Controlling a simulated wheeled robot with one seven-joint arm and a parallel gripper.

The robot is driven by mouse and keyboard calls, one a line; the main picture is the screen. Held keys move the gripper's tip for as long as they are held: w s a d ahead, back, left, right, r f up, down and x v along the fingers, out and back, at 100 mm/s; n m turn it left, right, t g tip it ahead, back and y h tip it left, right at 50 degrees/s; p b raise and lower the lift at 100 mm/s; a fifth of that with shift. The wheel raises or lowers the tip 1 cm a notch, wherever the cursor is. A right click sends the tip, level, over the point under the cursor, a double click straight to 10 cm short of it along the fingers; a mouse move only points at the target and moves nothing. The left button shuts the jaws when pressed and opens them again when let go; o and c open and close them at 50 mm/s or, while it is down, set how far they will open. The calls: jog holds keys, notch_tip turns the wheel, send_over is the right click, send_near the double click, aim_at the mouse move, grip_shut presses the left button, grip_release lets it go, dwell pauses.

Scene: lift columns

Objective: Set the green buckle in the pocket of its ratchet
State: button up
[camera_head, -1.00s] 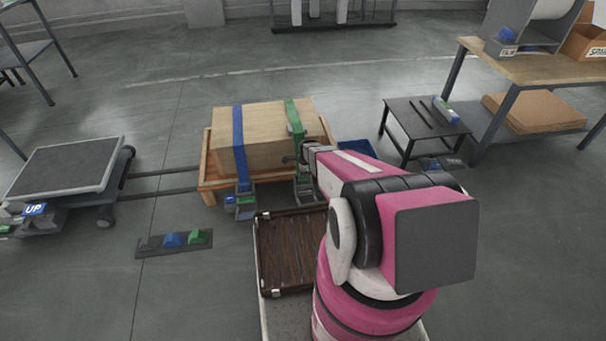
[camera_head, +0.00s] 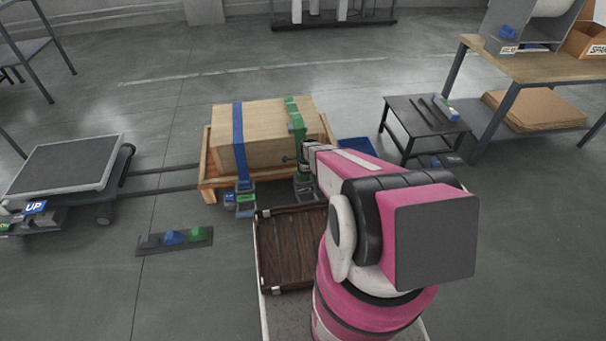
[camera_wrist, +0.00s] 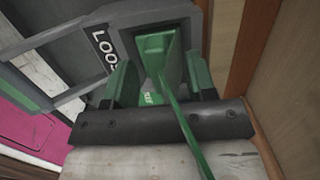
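The green buckle (camera_wrist: 156,48) shows in the wrist view at the dark pocket of a grey ratchet (camera_wrist: 112,60) with a partly hidden "LOO…" label. The buckle lies within the pocket's outline; how deep it sits I cannot tell. Its green strap (camera_wrist: 188,140) runs toward the lower right. My gripper (camera_wrist: 160,75) is close above, with a finger on each side of the buckle and visible gaps, so it looks open. In the head view my gripper (camera_head: 304,160) is at the crate's front right, by the green strap (camera_head: 295,112) and the ratchet (camera_head: 305,187); the buckle is hard to make out there.
The wooden crate (camera_head: 262,150) stands on a pallet with a blue strap (camera_head: 240,140) and second ratchet (camera_head: 241,203). A floor strip (camera_head: 174,241) holds blue and green pieces. A dark low table (camera_head: 420,120) is right, a platform cart (camera_head: 65,165) left. Floor between is mostly free.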

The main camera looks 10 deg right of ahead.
notch_tip(320, 180, up, 11)
jog(key=d, duration=0.1)
jog(key=shift+d, duration=0.15)
jog(key=shift+f, duration=0.1)
dwell(0.6)
jog(key=s+r+n, duration=0.9)
jog(key=s+r, duration=0.1)
jog(key=r, duration=0.3)
jog(key=s+a+r+n+h, duration=0.1)
jog(key=s+r+n, duration=0.8)
jog(key=s+r, duration=0.2)
notch_tip(320, 180, up, 2)
jog(key=shift+s+a+r, duration=0.1)
jog(key=shift+s+a, duration=0.05)
